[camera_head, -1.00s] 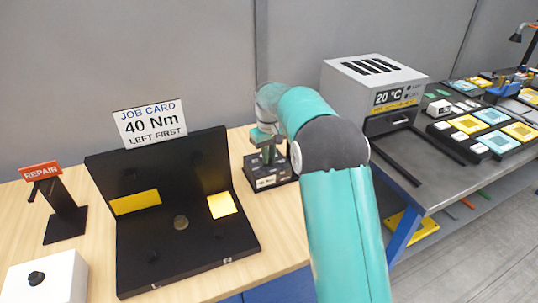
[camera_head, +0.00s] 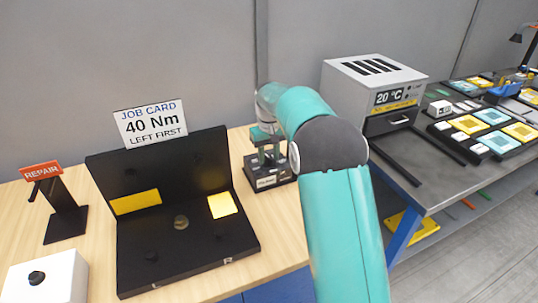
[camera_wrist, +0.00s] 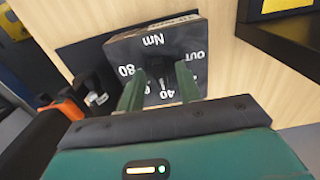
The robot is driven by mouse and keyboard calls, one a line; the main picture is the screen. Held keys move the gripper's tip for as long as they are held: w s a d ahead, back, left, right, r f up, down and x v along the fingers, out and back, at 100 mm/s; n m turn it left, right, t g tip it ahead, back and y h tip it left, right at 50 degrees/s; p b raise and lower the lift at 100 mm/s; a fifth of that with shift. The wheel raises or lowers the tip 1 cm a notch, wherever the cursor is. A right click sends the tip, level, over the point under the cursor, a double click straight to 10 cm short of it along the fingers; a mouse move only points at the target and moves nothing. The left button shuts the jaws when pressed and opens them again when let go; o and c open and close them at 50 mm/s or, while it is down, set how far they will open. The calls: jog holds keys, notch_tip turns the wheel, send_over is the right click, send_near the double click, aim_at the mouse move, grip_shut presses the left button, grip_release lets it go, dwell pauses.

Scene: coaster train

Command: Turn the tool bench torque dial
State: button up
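In the wrist view the torque dial (camera_wrist: 181,72) is a dark knob on a grey-black face marked Nm, 80, 40, 0 and OUT. The face is on a wooden-edged block (camera_wrist: 122,46). My gripper (camera_wrist: 160,90) has its two green fingers apart over this face. In the head view my gripper (camera_head: 265,141) is partly hidden behind my arm, above a small black labelled block (camera_head: 266,181) on the wooden bench. The job card (camera_head: 152,124) reads 40 Nm, left first.
A black open case (camera_head: 190,250) with yellow pads stands left of my arm. A REPAIR stand (camera_head: 62,215) and a white box with a black knob (camera_head: 50,280) are farther left. A grey oven (camera_head: 350,95) stands right. In the wrist view an orange-and-black object (camera_wrist: 66,108) lies left.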

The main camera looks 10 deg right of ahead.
aim_at(269, 158)
jog(key=shift+r, duration=0.1)
notch_tip(269, 158, up, 14)
jog(key=shift+f, duration=0.2)
dwell(0.3)
jog(key=s+r+t, duration=0.1)
jog(key=s+r, duration=0.2)
jog(key=s, duration=0.3)
jog(key=s+r+m+t, duration=0.1)
jog(key=s+r, duration=0.1)
jog(key=s, duration=0.4)
jog(key=s+r+t, duration=0.1)
jog(key=s+r, duration=0.2)
jog(key=s, duration=0.3)
jog(key=s+f+t, duration=0.1)
jog(key=s+f, duration=0.2)
jog(key=s, duration=0.4)
jog(key=s+f, duration=0.3)
jog(key=s, duration=0.4)
jog(key=s+f+m+t, duration=0.1)
jog(key=s+f, duration=0.2)
jog(key=s, duration=0.4)
jog(key=shift+f+t, duration=0.3)
jog(key=shift+f, duration=0.1)
